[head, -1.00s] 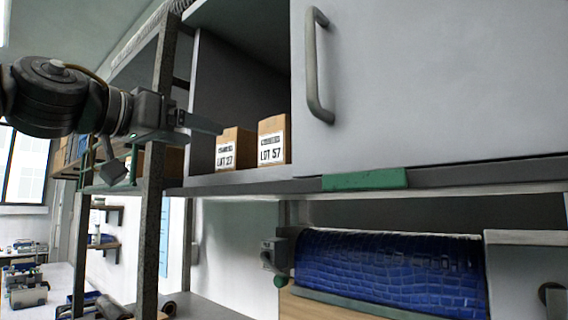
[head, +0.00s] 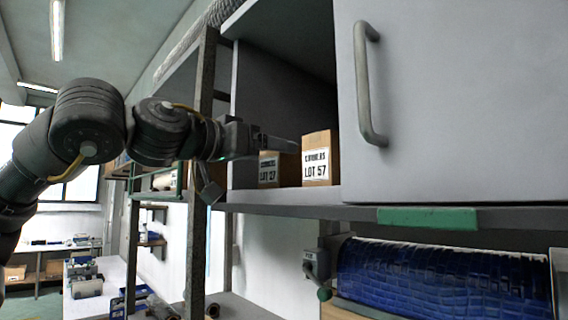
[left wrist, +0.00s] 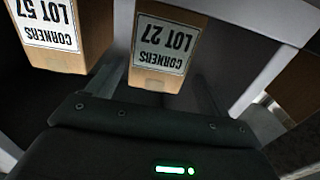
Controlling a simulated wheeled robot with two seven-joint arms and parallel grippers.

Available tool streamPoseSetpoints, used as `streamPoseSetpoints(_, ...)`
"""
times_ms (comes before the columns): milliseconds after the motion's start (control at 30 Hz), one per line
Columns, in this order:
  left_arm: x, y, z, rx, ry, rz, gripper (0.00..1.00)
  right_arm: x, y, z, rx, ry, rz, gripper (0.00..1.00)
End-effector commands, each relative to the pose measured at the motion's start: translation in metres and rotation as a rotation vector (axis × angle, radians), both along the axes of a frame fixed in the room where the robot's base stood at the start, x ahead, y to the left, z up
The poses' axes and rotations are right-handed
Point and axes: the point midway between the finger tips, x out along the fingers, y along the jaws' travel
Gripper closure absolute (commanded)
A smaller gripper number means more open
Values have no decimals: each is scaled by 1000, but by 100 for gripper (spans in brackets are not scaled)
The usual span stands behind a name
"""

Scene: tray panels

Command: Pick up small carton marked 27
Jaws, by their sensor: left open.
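The small brown carton marked LOT 27 (head: 269,172) stands upright on the cabinet shelf, left of a second carton marked LOT 57 (head: 317,160). My left gripper (head: 290,145) reaches in from the left, and its fingers cover the upper part of the LOT 27 carton in the head view. In the left wrist view the LOT 27 carton (left wrist: 166,50) appears upside down, ahead of the open left gripper (left wrist: 155,85) and roughly between its fingers. I cannot tell whether they touch it. My right gripper is not in view.
The LOT 57 carton also shows close by in the left wrist view (left wrist: 70,35). A grey cabinet door (head: 450,100) with a handle (head: 368,85) covers the right part. A metal post (head: 202,120) stands beside my left wrist. A blue roll (head: 440,280) lies below.

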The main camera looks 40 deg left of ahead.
Motion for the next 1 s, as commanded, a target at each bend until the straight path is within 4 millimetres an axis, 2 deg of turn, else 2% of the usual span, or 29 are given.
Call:
streamPoseSetpoints(33, 8, -2, 7, 0, 7, -1, 20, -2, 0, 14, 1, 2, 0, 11)
streamPoseSetpoints(200, 30, -5, 8, -1, 6, 1, 20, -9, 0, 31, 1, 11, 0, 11)
streamPoseSetpoints(333, 39, -5, 6, 0, 4, 3, 20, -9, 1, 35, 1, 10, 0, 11)
streamPoseSetpoints(567, 41, -6, 5, 0, 1, 2, 20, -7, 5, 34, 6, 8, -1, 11)
streamPoseSetpoints(667, 41, -6, 5, 0, 2, 2, 30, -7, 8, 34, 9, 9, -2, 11)
streamPoseSetpoints(1000, 40, -5, 5, 0, 2, 3, 75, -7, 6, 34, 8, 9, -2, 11)
